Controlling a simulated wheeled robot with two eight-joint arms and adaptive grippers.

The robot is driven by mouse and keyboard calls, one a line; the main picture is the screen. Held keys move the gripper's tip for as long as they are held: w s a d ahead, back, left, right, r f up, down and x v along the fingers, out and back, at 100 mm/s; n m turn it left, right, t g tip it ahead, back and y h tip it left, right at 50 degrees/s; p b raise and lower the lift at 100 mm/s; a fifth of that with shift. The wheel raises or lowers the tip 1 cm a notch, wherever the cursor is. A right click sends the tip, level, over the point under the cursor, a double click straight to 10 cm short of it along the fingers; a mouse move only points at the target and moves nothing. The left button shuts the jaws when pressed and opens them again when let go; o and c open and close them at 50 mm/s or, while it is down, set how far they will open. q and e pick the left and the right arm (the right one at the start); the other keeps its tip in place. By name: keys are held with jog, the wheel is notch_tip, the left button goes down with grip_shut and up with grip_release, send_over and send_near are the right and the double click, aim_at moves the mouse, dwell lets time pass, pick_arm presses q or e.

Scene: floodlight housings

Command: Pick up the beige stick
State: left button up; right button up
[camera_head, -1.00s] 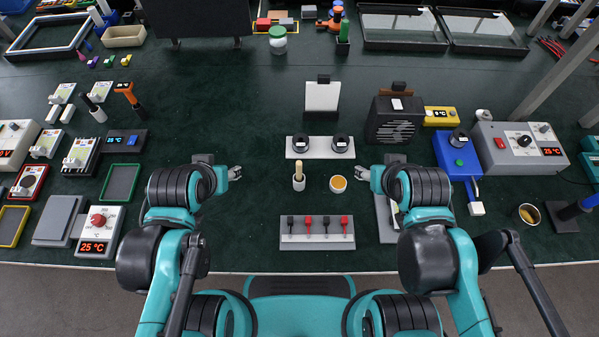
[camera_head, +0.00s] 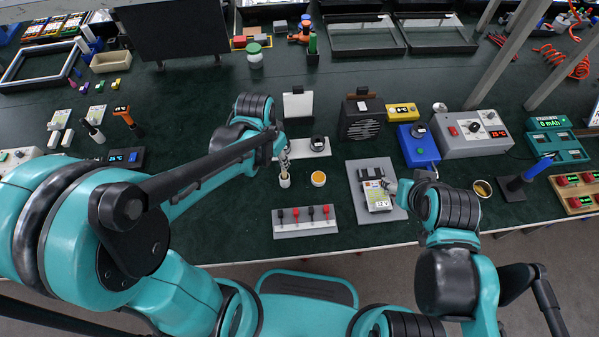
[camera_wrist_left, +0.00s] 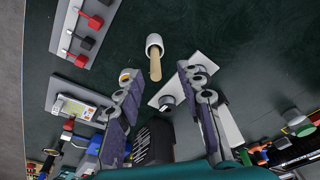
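The beige stick (camera_wrist_left: 155,68) stands in a small white cup (camera_wrist_left: 153,42), its free end pointing toward my left gripper in the left wrist view. In the head view the white cup (camera_head: 285,181) stands on the dark green table, and my left gripper (camera_head: 284,158) is right above it, largely covering the stick. In the left wrist view my left gripper (camera_wrist_left: 160,80) is open, with its two fingers apart and the stick showing beyond them, in the gap. My right gripper (camera_head: 388,186) is beside a meter on a grey pad; its fingers are too small to judge.
A round container with orange contents (camera_head: 318,179) stands close right of the cup. A grey rack with red and black plugs (camera_head: 304,226) lies in front. A white plate with black round parts (camera_head: 316,152) is just behind. The meter (camera_head: 377,196) is further right.

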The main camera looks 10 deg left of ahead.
aim_at(284, 174)
pick_arm(q)
jog(key=shift+m, duration=0.3)
jog(key=f+b, duration=0.1)
jog(key=f, duration=0.1)
jog(key=w+d+f+b, duration=0.1)
jog(key=f, duration=0.2)
jog(key=w+d+f+b, duration=0.1)
jog(key=f, duration=0.2)
jog(key=shift+f+b, duration=0.25)
jog(key=shift+b, duration=0.15)
jog(key=shift+r, duration=0.1)
pick_arm(e)
jog(key=f, duration=0.3)
jog(key=shift+s+d+f, duration=0.1)
jog(key=shift+s+d, duration=0.25)
jog(key=shift+s, duration=0.05)
pick_arm(q)
grip_shut()
